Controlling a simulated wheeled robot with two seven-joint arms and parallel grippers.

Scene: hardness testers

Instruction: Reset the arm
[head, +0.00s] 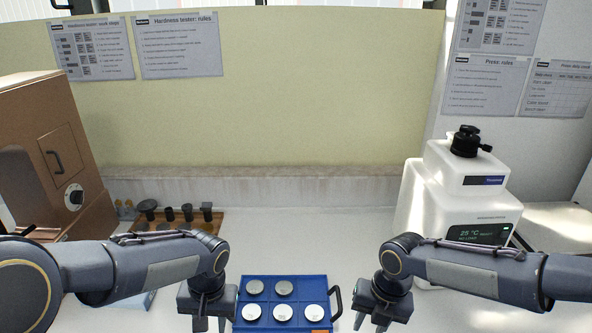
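My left arm comes in from the left, and its gripper (210,322) points down at the left edge of the blue tray. Its fingers are apart with nothing seen between them. My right arm comes in from the right, and its gripper (371,321) points down just right of the tray's black handle. Its fingers are also apart and look empty. The lowest finger parts are close to the bottom edge of the picture.
A blue tray (317,285) with several silver discs (283,288) lies between my grippers. A wooden rack (210,219) with dark tools stands behind my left arm. A brown tester (70,160) is at left, a white press (470,205) at right. The middle counter is clear.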

